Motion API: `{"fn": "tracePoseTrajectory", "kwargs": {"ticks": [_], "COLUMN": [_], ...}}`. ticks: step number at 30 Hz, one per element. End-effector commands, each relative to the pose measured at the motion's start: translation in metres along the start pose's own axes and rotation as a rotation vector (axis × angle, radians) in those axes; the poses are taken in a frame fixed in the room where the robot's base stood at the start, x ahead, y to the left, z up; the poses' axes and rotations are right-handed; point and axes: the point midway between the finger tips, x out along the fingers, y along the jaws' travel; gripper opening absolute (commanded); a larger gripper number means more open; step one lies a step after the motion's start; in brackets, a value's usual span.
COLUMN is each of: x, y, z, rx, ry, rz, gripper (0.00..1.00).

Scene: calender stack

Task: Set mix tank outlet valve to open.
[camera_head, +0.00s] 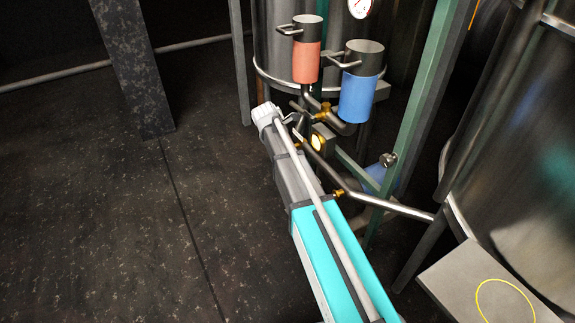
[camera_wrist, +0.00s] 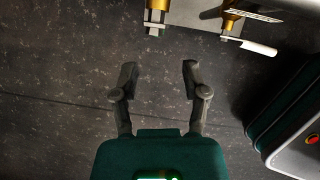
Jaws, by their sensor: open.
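In the wrist view my gripper (camera_wrist: 159,70) is open, with nothing between its two dark fingers. Beyond the fingertips, at the top edge, is a brass valve body (camera_wrist: 232,22) with a pale lever handle (camera_wrist: 260,48) pointing right. A second brass fitting (camera_wrist: 157,15) is to its left. Both are apart from the fingers. In the head view brass valves show on the pipework, one below the coloured cylinders (camera_head: 325,110) and one on the sloping pipe (camera_head: 339,192). I cannot tell which is the mix tank outlet valve. My gripper is not clearly visible in that view.
A red cylinder (camera_head: 306,62) and a blue cylinder (camera_head: 358,98) hang in front of a steel tank (camera_head: 276,60). A green post (camera_head: 418,110) and a large tank (camera_head: 525,150) stand to the right. The dark floor (camera_head: 90,210) at left is clear.

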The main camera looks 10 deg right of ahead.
Motion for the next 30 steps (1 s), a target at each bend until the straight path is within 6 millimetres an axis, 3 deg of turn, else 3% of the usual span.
{"fn": "tracePoseTrajectory", "kwargs": {"ticks": [30], "x": [0.084], "y": [0.0], "z": [0.0], "rx": [0.001], "ry": [0.0], "rz": [-0.001], "gripper": [0.58]}}
